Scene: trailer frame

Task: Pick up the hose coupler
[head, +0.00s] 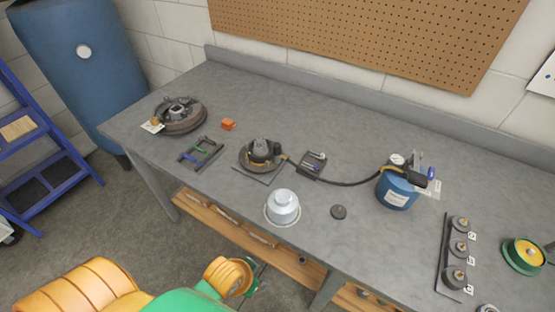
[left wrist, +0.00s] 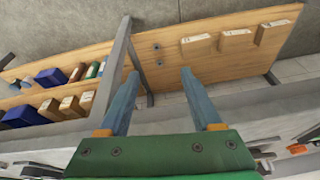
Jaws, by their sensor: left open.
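A black hose (head: 350,183) runs across the grey workbench from a blue tank (head: 397,190) to a round brake assembly (head: 260,155) in the head view. A small yellow piece at the hose's left end (head: 284,157) touches or lies beside that assembly; I cannot tell for certain that it is the hose coupler. My left gripper (left wrist: 158,72) is open and empty in the left wrist view, with its two blue fingers spread. In the head view, my left arm is at the bottom left, below the bench's front edge and well away from the hose. My right gripper is out of view.
The bench also holds a drum (head: 180,115), an orange block (head: 228,124), a dark rack (head: 200,152), a silver canister (head: 282,207), a dark cap (head: 339,212) and a strip of hubs (head: 445,255). A wooden lower shelf (head: 235,232) runs underneath. The back middle is clear.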

